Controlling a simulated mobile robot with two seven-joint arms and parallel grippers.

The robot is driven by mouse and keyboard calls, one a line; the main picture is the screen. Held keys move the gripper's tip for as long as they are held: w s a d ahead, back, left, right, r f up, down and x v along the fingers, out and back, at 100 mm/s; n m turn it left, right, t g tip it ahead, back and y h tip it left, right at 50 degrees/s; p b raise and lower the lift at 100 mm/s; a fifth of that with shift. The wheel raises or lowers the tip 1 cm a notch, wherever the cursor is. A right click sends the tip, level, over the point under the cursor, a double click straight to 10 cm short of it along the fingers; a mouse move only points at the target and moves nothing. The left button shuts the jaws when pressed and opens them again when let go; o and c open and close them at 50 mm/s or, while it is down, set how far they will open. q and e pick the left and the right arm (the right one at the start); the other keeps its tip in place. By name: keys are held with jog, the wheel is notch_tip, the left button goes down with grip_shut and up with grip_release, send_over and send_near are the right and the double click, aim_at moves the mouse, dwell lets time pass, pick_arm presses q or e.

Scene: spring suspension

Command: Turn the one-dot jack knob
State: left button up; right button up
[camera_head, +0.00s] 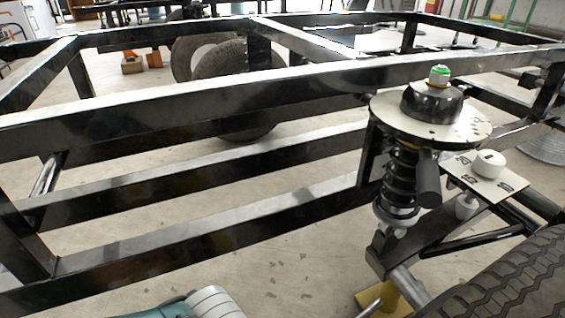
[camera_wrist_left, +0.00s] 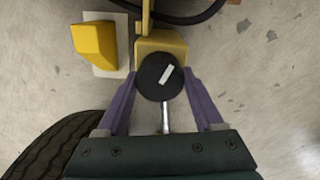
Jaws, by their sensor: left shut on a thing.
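In the left wrist view, a round black knob (camera_wrist_left: 152,82) with a single white bar on its face sits in front of a yellow jack body (camera_wrist_left: 165,46). No dot can be made out on it. My left gripper (camera_wrist_left: 160,80) has its two purple fingers on either side of the knob, shut on it. A metal rod (camera_wrist_left: 165,118) runs from near the knob toward my gripper's base. In the head view, a yellow piece (camera_head: 392,296) with a rod shows at the bottom edge below the suspension.
A yellow block (camera_wrist_left: 94,44) on a pale plate stands left of the jack, and a tyre (camera_wrist_left: 50,142) is at lower left. In the head view, a black frame (camera_head: 220,100), a coil spring (camera_head: 402,178), a white dial (camera_head: 489,162) and a tyre (camera_head: 505,285) surround the area.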

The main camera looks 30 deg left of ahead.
pick_arm(q)
jog(key=n, duration=0.4)
jog(key=shift+n, duration=0.3)
jog(key=n, duration=0.5)
jog(key=shift+p, duration=0.35)
jog(key=n, duration=0.5)
jog(key=shift+n, duration=0.4)
jog(key=n, duration=0.4)
jog(key=shift+a, duration=0.1)
jog(key=shift+n, duration=0.3)
jog(key=o, duration=1.4)
